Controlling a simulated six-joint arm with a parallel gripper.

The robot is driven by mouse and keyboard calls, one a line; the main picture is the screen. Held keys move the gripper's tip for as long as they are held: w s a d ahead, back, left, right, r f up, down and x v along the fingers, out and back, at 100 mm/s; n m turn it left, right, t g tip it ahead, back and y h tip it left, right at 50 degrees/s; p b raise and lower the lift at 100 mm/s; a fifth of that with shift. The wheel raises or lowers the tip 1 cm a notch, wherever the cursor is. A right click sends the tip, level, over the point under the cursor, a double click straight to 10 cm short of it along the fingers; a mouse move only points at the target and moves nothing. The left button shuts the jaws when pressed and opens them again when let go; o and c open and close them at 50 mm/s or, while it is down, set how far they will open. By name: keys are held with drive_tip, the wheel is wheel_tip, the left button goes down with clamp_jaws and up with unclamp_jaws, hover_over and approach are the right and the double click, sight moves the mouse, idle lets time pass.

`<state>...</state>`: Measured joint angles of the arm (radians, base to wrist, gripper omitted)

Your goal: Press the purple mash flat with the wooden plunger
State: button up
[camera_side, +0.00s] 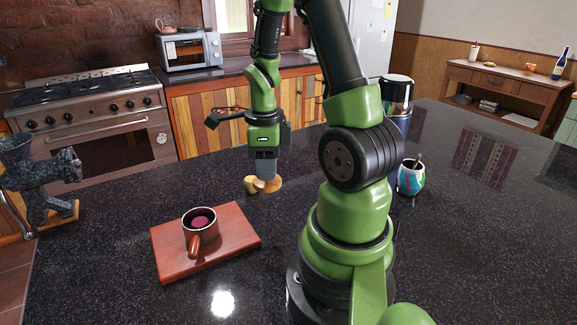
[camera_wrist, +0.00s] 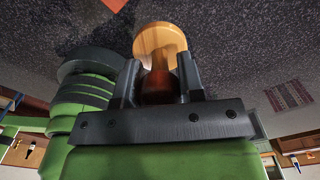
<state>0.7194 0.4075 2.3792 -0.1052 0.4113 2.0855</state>
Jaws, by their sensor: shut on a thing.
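The purple mash (camera_side: 200,222) lies inside a dark reddish-brown mug (camera_side: 195,243). The mug stands upright on a reddish wooden board (camera_side: 238,241) at the front left of the counter. My gripper (camera_side: 265,177) is well behind and to the right of the mug, pointing down low over the counter. It is shut on the wooden plunger (camera_side: 270,185). In the wrist view, my gripper (camera_wrist: 160,82) has its two fingers around the plunger's red-brown handle, with the pale round wooden end (camera_wrist: 160,40) beyond the fingertips. I cannot tell whether the plunger touches the counter.
A grey metal grinder (camera_side: 42,180) stands at the left edge. A patterned cup (camera_side: 411,178) and a dark cylinder (camera_side: 396,100) stand right of my arm. The counter between plunger and board is clear.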

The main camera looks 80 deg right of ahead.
drive_tip(key=w+a+r+n, duration=0.1)
drive_tip(key=w+a+n, duration=0.3)
drive_tip(key=w+a, duration=0.6)
drive_tip(key=shift+w+d+f, duration=0.3)
drive_tip(key=shift+f, duration=0.45)
drive_tip(key=shift+w+d+f, duration=0.25)
drive_tip(key=shift+w+f, duration=0.05)
drive_tip(key=shift+f, duration=0.45)
drive_tip(key=shift+w+d+f, duration=0.3)
drive_tip(key=shift+f, duration=0.45)
drive_tip(key=shift+f, duration=1.2)
idle(3.5)
